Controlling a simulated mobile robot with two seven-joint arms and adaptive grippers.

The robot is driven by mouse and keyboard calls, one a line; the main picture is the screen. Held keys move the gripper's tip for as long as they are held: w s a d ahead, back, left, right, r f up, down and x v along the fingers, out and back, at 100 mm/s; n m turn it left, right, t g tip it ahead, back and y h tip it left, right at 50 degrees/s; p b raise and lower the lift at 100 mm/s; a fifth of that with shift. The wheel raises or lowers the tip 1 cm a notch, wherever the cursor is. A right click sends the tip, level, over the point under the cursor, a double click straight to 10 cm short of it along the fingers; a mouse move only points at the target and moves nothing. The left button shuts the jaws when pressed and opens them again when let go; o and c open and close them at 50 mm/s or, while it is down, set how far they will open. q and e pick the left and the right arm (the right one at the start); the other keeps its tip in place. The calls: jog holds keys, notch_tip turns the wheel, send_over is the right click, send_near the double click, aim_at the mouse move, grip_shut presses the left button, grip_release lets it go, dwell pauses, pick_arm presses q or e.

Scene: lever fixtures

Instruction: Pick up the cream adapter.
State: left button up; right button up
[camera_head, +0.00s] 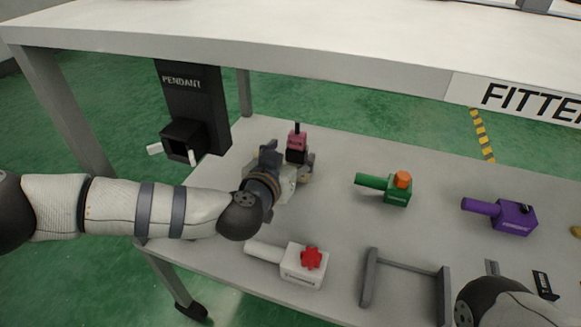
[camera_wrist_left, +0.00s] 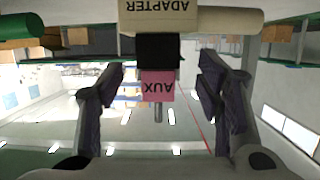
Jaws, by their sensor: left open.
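The cream adapter (camera_wrist_left: 190,17) shows at the top of the left wrist view, lettered ADAPTER upside down, with a rounded cream bar beside the lettered face. A black and pink AUX plug (camera_wrist_left: 157,86) with a thin grey pin sticks out from it. In the head view the pink and black plug (camera_head: 297,146) stands up behind my left gripper, which hides most of the adapter. My left gripper (camera_wrist_left: 158,82) is open, with one finger on each side of the plug in the wrist picture and clear gaps. My right gripper is not in view; only part of that arm shows at lower right.
A white lever fixture (camera_head: 300,268) with a red knob sits just in front of my left arm. A green fixture (camera_head: 396,192) and a purple one (camera_head: 512,217) stand to the right. A grey frame (camera_head: 405,258) is at the front. A black PENDANT holder (camera_head: 192,95) hangs at left.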

aim_at(295, 153)
pick_arm(q)
jog(key=shift+w+d+f+b, duration=0.25)
jog(key=shift+w+f, duration=0.2)
jog(key=shift+w, duration=0.2)
jog(key=shift+w+d+f+b, duration=0.25)
jog(key=shift+w+f, duration=0.2)
jog(key=shift+w, duration=0.15)
jog(key=shift+w+r, duration=0.15)
jog(key=shift+r, duration=0.1)
jog(key=shift+c, duration=0.2)
jog(key=c, duration=1.3)
